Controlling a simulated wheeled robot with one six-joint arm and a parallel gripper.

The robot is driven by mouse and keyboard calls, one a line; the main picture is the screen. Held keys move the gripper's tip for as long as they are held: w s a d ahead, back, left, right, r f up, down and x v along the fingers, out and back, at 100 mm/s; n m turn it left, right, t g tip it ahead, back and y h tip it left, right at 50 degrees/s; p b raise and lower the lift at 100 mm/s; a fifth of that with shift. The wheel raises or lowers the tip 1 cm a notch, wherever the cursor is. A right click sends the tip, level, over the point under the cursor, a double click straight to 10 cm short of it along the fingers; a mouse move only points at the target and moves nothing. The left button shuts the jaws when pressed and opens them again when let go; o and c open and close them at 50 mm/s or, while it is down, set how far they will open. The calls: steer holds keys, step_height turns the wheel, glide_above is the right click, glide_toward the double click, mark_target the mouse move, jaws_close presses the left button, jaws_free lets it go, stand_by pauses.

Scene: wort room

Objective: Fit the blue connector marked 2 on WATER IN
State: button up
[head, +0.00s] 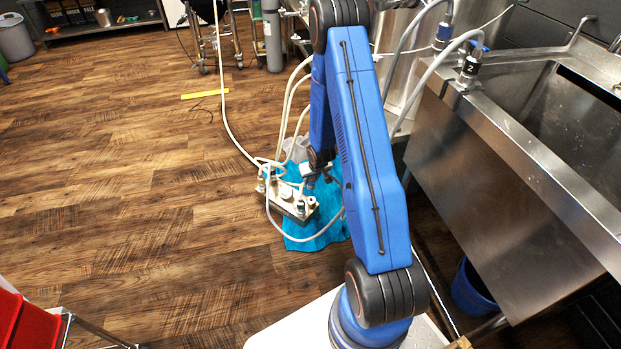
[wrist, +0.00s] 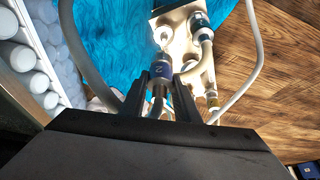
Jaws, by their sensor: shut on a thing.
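My gripper (wrist: 160,105) is shut on a grey connector with a blue band (wrist: 158,78); the mark on the band looks like a 2 but is small. The pale block-shaped unit with ports (wrist: 181,40) lies just beyond it. The connector's tip is close to a bright round port (wrist: 163,36); I cannot tell whether they touch. Another blue-banded connector (wrist: 201,24) sits on the unit. The WATER IN lettering is not readable. In the head view my gripper (head: 318,172) is beside the unit (head: 290,203), partly hidden by my arm.
The unit stands on a blue cloth (head: 318,232) on the wooden floor. Several pale hoses (head: 228,125) loop around it. A steel sink (head: 500,170) stands at the right, with a connector marked 2 (head: 469,68) on its rim. The floor at left is mostly clear.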

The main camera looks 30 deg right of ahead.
steer(key=shift+f, duration=3.2)
steer(key=shift+f, duration=1.35)
steer(key=o, duration=1.2)
steer(key=shift+r, duration=0.1)
steer(key=v, duration=1.7)
steer(key=shift+s+a+r, duration=0.1)
steer(key=shift+s+r, duration=0.05)
